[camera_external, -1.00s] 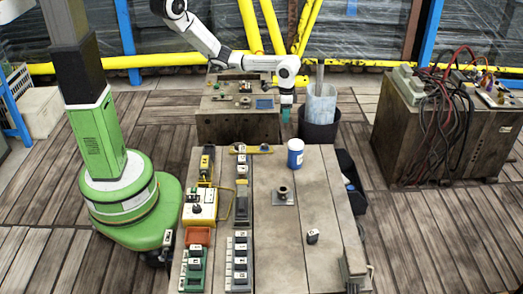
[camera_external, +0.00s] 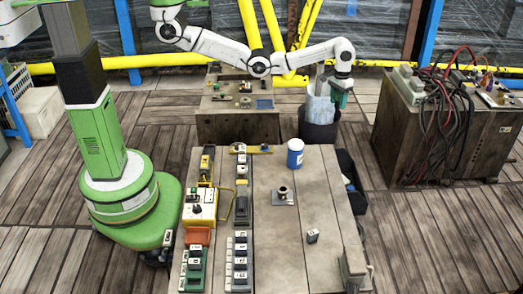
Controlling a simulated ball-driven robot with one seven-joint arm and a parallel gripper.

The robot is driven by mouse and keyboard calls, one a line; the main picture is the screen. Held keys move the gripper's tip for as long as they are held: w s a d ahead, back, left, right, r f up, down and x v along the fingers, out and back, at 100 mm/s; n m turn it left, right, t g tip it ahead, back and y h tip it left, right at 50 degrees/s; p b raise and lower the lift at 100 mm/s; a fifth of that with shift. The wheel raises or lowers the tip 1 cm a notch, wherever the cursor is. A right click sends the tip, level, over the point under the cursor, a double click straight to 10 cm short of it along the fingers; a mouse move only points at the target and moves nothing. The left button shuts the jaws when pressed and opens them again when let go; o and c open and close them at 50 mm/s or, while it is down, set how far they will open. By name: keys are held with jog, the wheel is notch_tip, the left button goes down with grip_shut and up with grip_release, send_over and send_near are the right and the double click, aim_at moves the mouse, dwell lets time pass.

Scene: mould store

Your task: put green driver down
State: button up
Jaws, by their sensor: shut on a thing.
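My gripper (camera_external: 340,103) is at the end of the outstretched white arm, in the upper right of the middle. It hangs at the right rim of a dark bin (camera_external: 318,131), well above the near table. A small green shape shows at its tip, taken as the green driver (camera_external: 342,97), held in the shut jaws. It is too small to make out its shaft or where the fingers end. I cannot tell whether it is over the bin or behind it.
The near table (camera_external: 268,225) holds a blue jar (camera_external: 295,153), a metal flanged part (camera_external: 283,196), a yellow box (camera_external: 199,209) and several labelled blocks. Its right half is mostly bare. A wooden chest (camera_external: 238,127) stands behind. A cable-covered cabinet (camera_external: 400,150) is at the right.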

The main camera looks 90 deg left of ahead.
jog(key=s+d+f+n+b, duration=0.1)
jog(key=d+b, duration=0.1)
jog(key=d, duration=0.5)
jog(key=s+d+f+b, duration=0.1)
jog(key=s+d+b, duration=0.1)
jog(key=d, duration=0.4)
jog(key=n+b, duration=0.2)
jog(key=b, duration=0.1)
send_over(318, 178)
notch_tip(318, 178, down, 6)
jog(key=f, duration=0.1)
jog(key=shift+s+f, duration=0.1)
jog(key=shift+f, duration=3.55)
jog(key=shift+f, duration=0.1)
jog(key=o, duration=1.1)
jog(key=shift+o, duration=0.2)
notch_tip(318, 178, up, 12)
jog(key=p, duration=0.1)
